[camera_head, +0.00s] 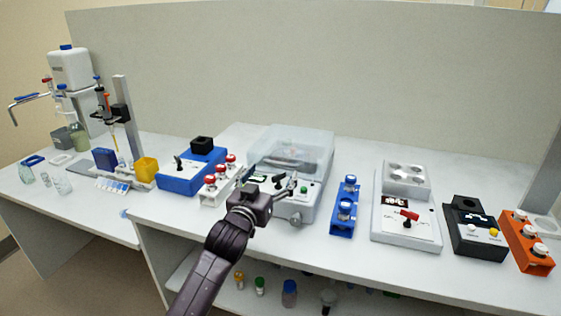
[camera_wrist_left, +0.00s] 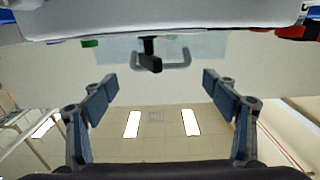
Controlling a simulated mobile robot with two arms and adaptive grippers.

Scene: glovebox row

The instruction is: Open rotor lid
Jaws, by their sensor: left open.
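The centrifuge-like machine (camera_head: 308,205) has a pale grey body with a small display and green button on its front. A clear cover (camera_head: 305,140) stands over it. A dark rotor shape (camera_head: 288,158) shows through the cover; I cannot tell its lid apart. My left gripper (camera_head: 268,182) is open and empty in front of the machine, its fingers apart and partly hiding the front panel. In the left wrist view, the open fingers (camera_wrist_left: 158,88) have nothing between them. A black knob-like part (camera_wrist_left: 150,54) with a grey U-shaped handle (camera_wrist_left: 183,52) lies beyond them. My right gripper is not in view.
A white rack (camera_head: 212,197) with red-capped vials and a blue device (camera_head: 180,182) stand left of the machine. A blue rack (camera_head: 342,222) stands close on its right. A white device with a red lever (camera_head: 405,232), a black device (camera_head: 472,238) and an orange rack (camera_head: 522,258) stand farther right.

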